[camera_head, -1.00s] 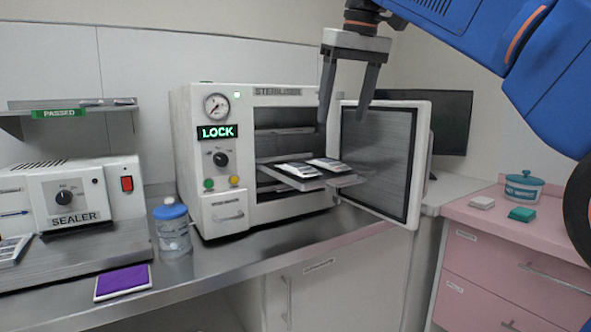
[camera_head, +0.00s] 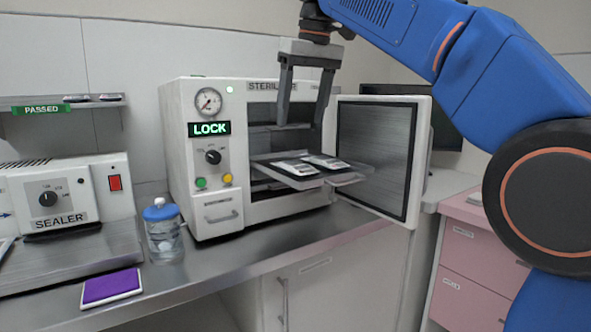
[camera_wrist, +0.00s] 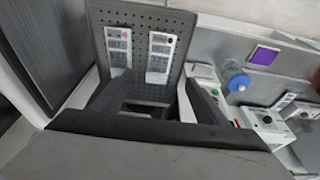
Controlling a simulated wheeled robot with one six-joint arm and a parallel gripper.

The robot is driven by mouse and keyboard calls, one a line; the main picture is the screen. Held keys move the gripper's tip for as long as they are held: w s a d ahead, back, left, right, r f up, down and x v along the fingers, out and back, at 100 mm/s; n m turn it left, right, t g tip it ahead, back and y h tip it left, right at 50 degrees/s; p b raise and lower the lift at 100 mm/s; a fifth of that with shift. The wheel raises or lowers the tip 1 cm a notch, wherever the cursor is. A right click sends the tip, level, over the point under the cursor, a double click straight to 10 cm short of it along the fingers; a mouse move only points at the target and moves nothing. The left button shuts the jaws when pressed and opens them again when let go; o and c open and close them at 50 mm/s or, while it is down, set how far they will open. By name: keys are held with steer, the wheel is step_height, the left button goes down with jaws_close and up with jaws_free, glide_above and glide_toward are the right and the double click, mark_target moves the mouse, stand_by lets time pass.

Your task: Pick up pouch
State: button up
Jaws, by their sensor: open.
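Two pouches lie side by side on the pulled-out sterilizer tray (camera_head: 262,160). The left pouch (camera_head: 296,168) and the right pouch (camera_head: 327,162) are pale with dark ends. In the wrist view both pouches, one (camera_wrist: 118,45) and the other (camera_wrist: 160,55), lie on the perforated tray (camera_wrist: 138,16) beyond my fingers. My gripper (camera_head: 300,126) is open and empty, pointing down above the tray in front of the sterilizer opening. Its two fingers (camera_wrist: 160,98) show in the wrist view, apart from the pouches.
The sterilizer (camera_head: 212,118) has its door (camera_head: 372,160) swung open to the right of the tray. A sealer (camera_head: 65,195), a clear jar with a blue lid (camera_head: 163,235) and a purple pad (camera_head: 111,287) stand left. Two pouches lie on the PASSED shelf (camera_head: 20,101).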

mark_target(294, 163)
steer(key=x, duration=1.1)
steer(key=shift+w+f, duration=0.15)
steer(key=shift+w, duration=0.05)
steer(key=c, duration=1.1)
steer(key=shift+c, duration=0.2)
